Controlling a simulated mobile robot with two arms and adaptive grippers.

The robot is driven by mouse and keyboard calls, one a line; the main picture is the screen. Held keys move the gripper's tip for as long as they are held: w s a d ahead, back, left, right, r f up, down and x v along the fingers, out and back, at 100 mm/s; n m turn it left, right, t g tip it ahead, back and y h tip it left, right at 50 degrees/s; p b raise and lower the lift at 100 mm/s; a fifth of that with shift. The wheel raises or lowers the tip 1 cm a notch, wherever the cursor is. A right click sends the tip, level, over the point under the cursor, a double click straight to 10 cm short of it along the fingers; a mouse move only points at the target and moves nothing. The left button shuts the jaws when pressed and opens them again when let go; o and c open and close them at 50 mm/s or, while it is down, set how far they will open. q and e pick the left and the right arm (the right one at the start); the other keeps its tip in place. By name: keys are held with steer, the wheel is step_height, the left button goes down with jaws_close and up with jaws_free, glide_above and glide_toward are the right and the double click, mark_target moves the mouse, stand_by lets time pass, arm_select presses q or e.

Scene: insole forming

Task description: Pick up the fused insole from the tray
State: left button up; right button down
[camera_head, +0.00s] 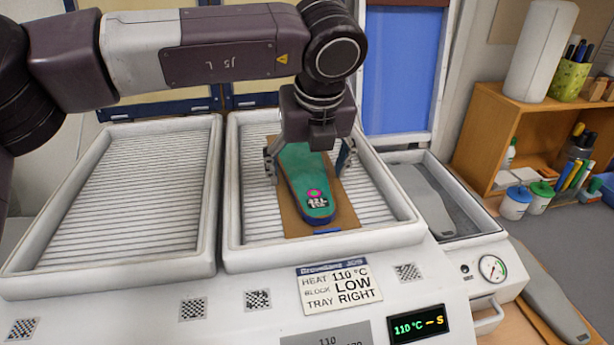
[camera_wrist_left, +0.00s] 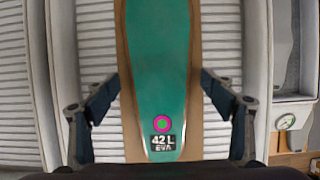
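The fused insole (camera_head: 305,180) is green on top with a dark blue edge, a pink ring and a label. It lies on a brown board in the right tray (camera_head: 236,232). In the left wrist view the insole (camera_wrist_left: 158,70) reads "42 L EVA". My left gripper (camera_head: 311,166) points down over the insole, its fingers spread on either side. In the left wrist view the fingers of my left gripper (camera_wrist_left: 158,97) stand apart, with gaps between them and the insole. Whether the fingers are at the insole's height is hard to tell. My right gripper is not in view.
The brown board (camera_head: 346,203) lies on the ribbed tray floor. An empty ribbed tray (camera_head: 30,262) is on the left. A grey insole-shaped form (camera_head: 424,198) lies in a bin at right, and another (camera_head: 552,306) on the table. A wooden shelf (camera_head: 497,113) stands behind.

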arm_select(q)
steer(key=c, duration=1)
